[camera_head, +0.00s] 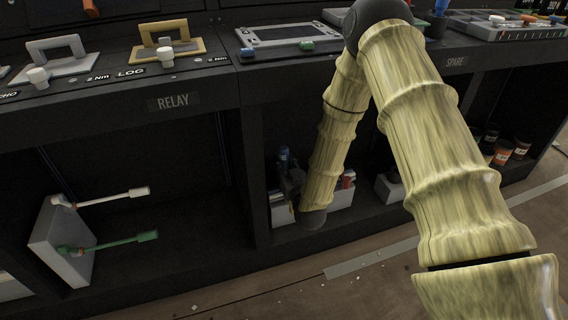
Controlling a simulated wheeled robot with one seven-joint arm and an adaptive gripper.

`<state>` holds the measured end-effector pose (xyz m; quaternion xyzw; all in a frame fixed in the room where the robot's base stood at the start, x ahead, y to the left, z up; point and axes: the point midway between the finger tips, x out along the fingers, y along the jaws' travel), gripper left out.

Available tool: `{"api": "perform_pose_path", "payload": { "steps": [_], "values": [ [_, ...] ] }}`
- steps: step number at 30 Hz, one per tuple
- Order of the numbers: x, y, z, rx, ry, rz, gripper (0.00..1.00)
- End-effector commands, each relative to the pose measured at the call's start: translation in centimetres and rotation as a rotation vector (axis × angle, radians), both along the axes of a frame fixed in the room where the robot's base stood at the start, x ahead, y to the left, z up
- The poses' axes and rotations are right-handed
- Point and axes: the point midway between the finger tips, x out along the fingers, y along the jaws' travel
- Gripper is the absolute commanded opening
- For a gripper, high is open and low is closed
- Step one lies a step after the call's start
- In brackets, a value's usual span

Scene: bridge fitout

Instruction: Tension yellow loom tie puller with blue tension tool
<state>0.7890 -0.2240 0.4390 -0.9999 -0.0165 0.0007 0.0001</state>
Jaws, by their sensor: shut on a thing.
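My arm reaches down into the open bay under the counter. My dark gripper (292,184) is small and dim there, partly hidden by my own arm link. It is shut on a slim blue tool (284,157), which stands roughly upright at the gripper's upper left. The tool's lower part and the fingertips are hard to make out. A pale block (281,213) sits just below the gripper on the bay floor. I cannot pick out a yellow loom tie puller; my arm covers part of the bay.
A red item (347,181) stands at a pale box (341,197) right of my forearm. In the left bay, a grey block (62,243) carries a white lever and a green lever (125,240). Jars (502,152) stand at right. The counter edge (120,119) overhangs the bays.

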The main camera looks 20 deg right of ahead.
Motion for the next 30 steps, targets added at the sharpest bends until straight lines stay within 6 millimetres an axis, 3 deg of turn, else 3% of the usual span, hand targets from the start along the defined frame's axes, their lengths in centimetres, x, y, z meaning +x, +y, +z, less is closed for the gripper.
{"api": "perform_pose_path", "payload": {
  "steps": [11,30],
  "values": [
    [0.0,0.0,0.0,0.000,0.002,0.000,0.00],
    [0.0,0.0,3.4,0.000,0.001,0.000,0.00]
  ]
}}
